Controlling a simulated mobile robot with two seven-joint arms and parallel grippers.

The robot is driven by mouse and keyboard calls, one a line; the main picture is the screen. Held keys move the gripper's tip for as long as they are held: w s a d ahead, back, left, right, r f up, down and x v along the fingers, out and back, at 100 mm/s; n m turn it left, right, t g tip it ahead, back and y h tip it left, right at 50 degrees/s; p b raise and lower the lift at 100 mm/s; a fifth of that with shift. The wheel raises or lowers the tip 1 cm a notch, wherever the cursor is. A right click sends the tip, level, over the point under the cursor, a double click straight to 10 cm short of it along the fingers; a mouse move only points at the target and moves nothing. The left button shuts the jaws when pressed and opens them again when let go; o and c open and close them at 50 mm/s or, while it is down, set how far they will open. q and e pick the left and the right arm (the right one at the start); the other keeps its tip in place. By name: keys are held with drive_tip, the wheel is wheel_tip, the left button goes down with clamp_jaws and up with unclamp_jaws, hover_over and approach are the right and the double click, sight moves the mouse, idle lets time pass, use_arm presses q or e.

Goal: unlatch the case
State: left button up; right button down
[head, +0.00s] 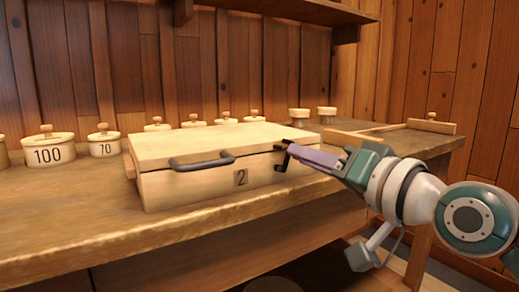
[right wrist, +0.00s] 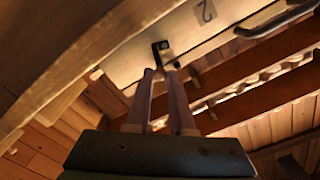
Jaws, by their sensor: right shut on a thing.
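The pale wooden case (head: 215,180) sits with its lid down on the workbench, a dark handle (head: 202,161) and a "2" label on its front. A black latch (head: 281,162) is on the front near the right end. My right gripper (head: 290,154) reaches in from the right and is shut on the latch. In the right wrist view the fingertips (right wrist: 160,68) are at the latch plate (right wrist: 161,50) on the case front (right wrist: 185,35). The fingers partly hide the latch, so its exact position is unclear. My left gripper is out of view.
The workbench (head: 60,215) has free room in front of the case and to its left. Lidded pots marked 100 (head: 48,150) and 70 (head: 104,145) stand at the left, with several small pots behind the case. A wooden frame (head: 385,130) lies at the right.

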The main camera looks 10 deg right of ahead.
drive_tip(key=shift+w+d+f+m+b, duration=0.15)
drive_tip(key=shift+f+m, duration=0.15)
drive_tip(key=shift+m, duration=0.95)
drive_tip(key=shift+s+d+f+m+b, duration=0.1)
drive_tip(key=shift+d+f+m+b, duration=0.2)
drive_tip(key=shift+m, duration=0.9)
drive_tip(key=shift+w+d+f+m, duration=0.1)
drive_tip(key=shift+f+m, duration=0.25)
drive_tip(key=shift+m, duration=0.9)
drive_tip(key=c, duration=0.8)
unclamp_jaws()
